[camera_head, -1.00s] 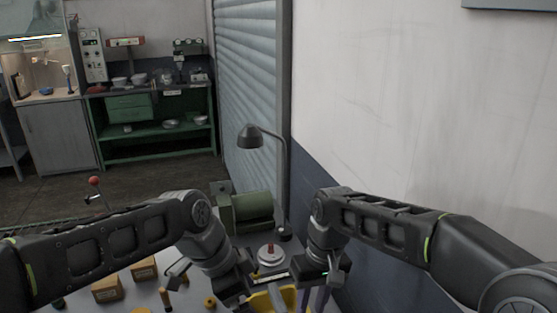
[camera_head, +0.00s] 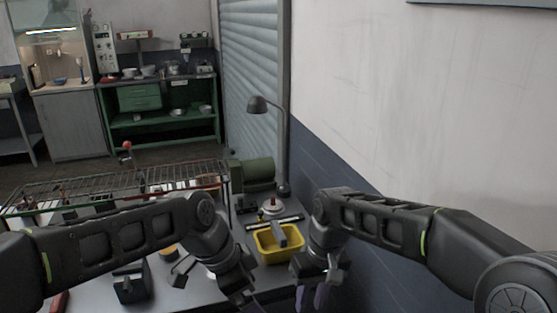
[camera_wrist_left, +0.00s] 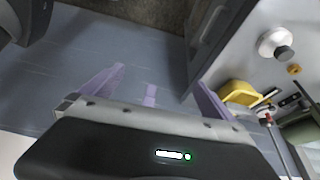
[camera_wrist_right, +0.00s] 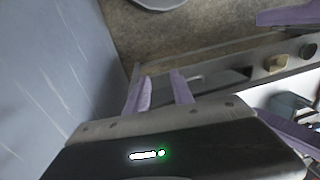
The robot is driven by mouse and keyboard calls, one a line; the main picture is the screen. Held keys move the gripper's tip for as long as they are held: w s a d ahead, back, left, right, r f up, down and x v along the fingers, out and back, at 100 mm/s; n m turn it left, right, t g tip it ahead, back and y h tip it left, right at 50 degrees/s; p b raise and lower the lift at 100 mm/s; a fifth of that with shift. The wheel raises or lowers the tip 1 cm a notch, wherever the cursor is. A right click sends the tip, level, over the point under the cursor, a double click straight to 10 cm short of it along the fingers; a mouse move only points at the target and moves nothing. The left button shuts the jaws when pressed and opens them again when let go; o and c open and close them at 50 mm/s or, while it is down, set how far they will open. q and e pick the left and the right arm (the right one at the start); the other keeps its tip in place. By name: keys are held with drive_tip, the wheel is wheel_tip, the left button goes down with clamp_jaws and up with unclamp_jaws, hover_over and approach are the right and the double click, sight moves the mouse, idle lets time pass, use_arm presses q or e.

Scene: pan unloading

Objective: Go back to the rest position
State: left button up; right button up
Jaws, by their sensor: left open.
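My left gripper (camera_head: 245,296) is at the lower middle of the head view, low over the near side of the table. In the left wrist view its purple fingers (camera_wrist_left: 155,95) are spread wide with nothing between them. My right gripper (camera_head: 314,290) is to its right, near the table's right edge. In the right wrist view its two fingers (camera_wrist_right: 159,92) stand apart, with a narrower empty gap. Both grippers are apart from the yellow bin (camera_head: 262,257), which holds a grey block (camera_head: 280,234). The bin also shows in the left wrist view (camera_wrist_left: 236,90).
A wire rack (camera_head: 120,183) stands along the far left of the table. A dark stand (camera_head: 131,284) is left of my left gripper. A wall (camera_head: 420,120) rises close on the right.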

use_arm(q)
wheel_tip(320, 180, down, 25)
drive_tip(key=s+n, duration=0.2)
drive_tip(key=n, duration=0.5)
use_arm(e)
drive_tip(key=s+f+m+y, duration=0.1)
drive_tip(key=s+f, duration=0.2)
drive_tip(key=f, duration=0.9)
drive_tip(key=s+f+m+y, duration=0.1)
drive_tip(key=s+f, duration=0.1)
drive_tip(key=f, duration=1)
use_arm(q)
drive_tip(key=s+a+f+n+g, duration=0.1)
drive_tip(key=s+a+f+n, duration=0.2)
drive_tip(key=s+f+n, duration=0.5)
drive_tip(key=s+f, duration=0.8)
drive_tip(key=shift+n+b, duration=0.4)
use_arm(e)
drive_tip(key=s+f+m, duration=0.3)
drive_tip(key=s+f, duration=0.8)
drive_tip(key=s, duration=0.5)
drive_tip(key=shift+s+d+f+t, duration=0.15)
drive_tip(key=shift+s+d+t, duration=0.05)
drive_tip(key=shift+d+t, duration=0.2)
